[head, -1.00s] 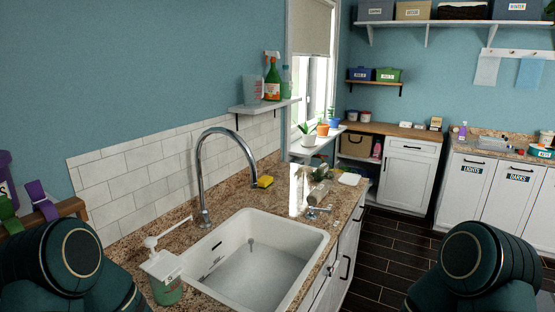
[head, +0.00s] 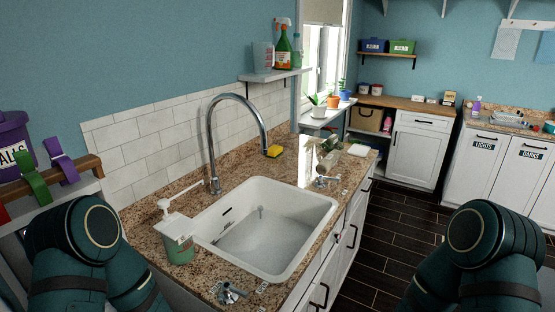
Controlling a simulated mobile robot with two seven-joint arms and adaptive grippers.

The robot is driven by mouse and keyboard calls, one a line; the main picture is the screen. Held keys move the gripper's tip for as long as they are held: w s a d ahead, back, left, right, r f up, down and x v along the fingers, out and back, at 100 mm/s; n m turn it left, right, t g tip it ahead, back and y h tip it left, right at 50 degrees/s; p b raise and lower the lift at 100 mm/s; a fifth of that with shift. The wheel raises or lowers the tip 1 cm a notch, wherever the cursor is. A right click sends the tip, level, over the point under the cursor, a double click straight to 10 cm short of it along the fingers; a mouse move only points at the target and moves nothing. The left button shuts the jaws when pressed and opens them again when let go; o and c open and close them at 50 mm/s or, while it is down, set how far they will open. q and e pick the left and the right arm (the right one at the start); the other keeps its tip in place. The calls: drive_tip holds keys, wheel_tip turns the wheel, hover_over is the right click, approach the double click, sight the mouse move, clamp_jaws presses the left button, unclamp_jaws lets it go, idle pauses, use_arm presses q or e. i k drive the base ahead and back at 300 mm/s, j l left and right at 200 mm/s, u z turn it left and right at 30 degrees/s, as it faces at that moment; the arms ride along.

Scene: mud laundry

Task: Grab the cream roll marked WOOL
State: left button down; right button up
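I cannot make out a cream roll marked WOOL anywhere in the head view. Small items on the far wooden counter (head: 400,101) are too small to read, including a little box with a dark label (head: 449,98). Dark green links of my two arms show at the lower left and lower right. Neither gripper is in the picture.
A white sink (head: 265,235) with a tall faucet (head: 212,140) is set in the granite counter (head: 140,240) ahead. A soap bottle (head: 178,240) stands at its near left. A purple bucket (head: 12,135) is at far left. Dark floor (head: 400,225) is clear on the right.

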sight(328, 162)
drive_tip(key=i+l+u, duration=0.25)
drive_tip(key=l, duration=1.3)
drive_tip(key=l+u, duration=0.25)
drive_tip(key=l, duration=1.25)
